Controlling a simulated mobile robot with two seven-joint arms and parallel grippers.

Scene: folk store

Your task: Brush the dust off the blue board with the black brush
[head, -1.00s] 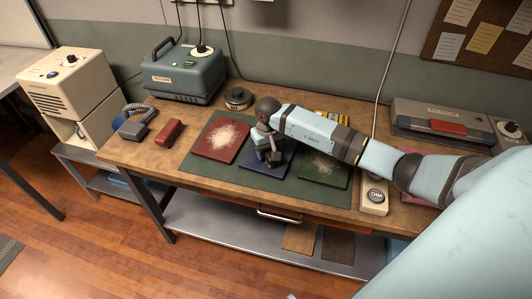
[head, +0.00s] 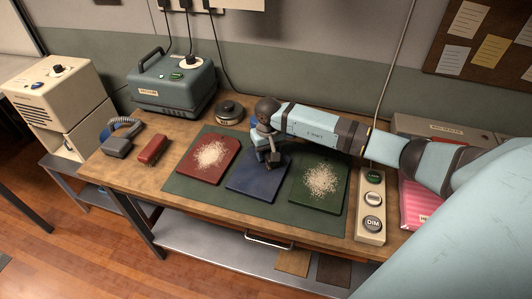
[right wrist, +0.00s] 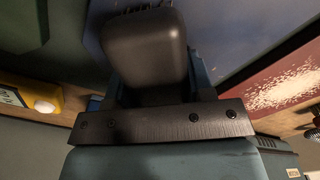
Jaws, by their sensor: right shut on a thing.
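The blue board (head: 252,184) lies on a dark green mat (head: 190,190), between a red board (head: 190,170) and a green board (head: 312,200). Its visible part shows no clear pile of dust. My right gripper (head: 268,152) is over its far right part, shut on the black brush (head: 273,161). In the right wrist view a dark rounded block of the brush (right wrist: 145,48) fills the jaws, with the blue board (right wrist: 235,30) beyond. I cannot tell whether the bristles touch the board. My left gripper is out of view.
Pale dust lies on the red and green boards. A red block (head: 152,149), a grey handset (head: 118,146) and a dark round tin (head: 229,112) stand left and behind. A button panel (head: 370,232) and pink packet (head: 418,205) are at right.

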